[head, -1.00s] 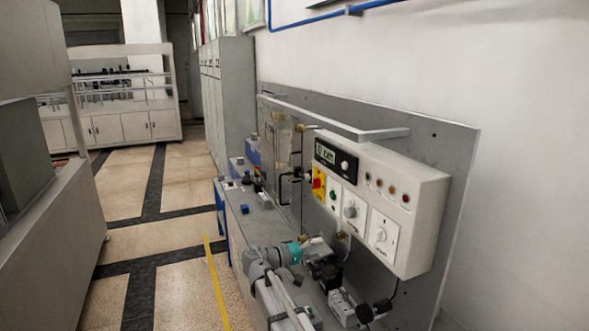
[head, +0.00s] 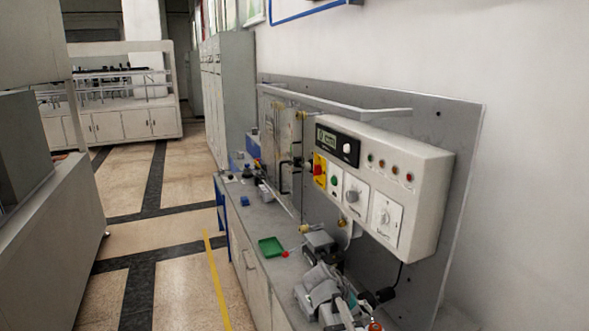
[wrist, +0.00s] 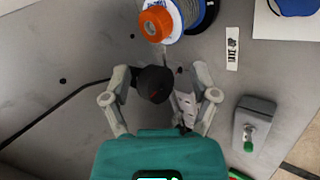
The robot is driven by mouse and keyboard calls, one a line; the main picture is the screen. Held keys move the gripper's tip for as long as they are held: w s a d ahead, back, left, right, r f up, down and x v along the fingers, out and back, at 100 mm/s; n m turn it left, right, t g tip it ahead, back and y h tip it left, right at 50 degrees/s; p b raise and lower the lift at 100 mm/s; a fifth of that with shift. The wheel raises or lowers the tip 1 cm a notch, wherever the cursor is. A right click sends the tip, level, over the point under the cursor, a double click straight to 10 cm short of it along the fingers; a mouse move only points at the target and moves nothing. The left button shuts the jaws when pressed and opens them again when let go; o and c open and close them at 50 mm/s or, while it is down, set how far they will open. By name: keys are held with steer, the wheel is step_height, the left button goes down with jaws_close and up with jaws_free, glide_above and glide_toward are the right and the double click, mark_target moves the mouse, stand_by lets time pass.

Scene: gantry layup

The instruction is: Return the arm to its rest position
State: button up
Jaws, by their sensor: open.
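My gripper (wrist: 164,84) is open in the wrist view, with its two grey fingers spread in front of the teal body. A dark round part (wrist: 153,86) and a pale grey fitting (wrist: 187,105) show between the fingers. I cannot tell how far they are from the fingertips, and nothing is visibly gripped. In the head view my arm is folded low at the bottom right over the near end of the bench. My gripper cannot be made out clearly there.
A grey bench (head: 238,222) carries a green tray (head: 271,247) with a small red item beside it. A control box (head: 385,190) juts from the back panel. Floor left is clear.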

steer(key=s+f+y+b, duration=0.1)
steer(key=s+f+y, duration=0.1)
steer(key=s, duration=0.1)
steer(key=s+f+y+b, duration=0.1)
steer(key=s+f+y, duration=0.1)
steer(key=s+f, duration=0.1)
steer(key=s+f+g+y+b, duration=0.1)
steer(key=s+f+y, duration=0.1)
steer(key=s+f, duration=0.1)
steer(key=shift+s+a+m+y, duration=0.2)
steer(key=shift+s+m+y, duration=0.1)
steer(key=shift+s+m, duration=0.1)
steer(key=shift+s+a+f+y+b, duration=0.25)
steer(key=shift+s+a+y+b, duration=0.1)
steer(key=shift+s+y, duration=0.2)
steer(key=shift+c, duration=1.3)
steer(key=shift+d, duration=0.1)
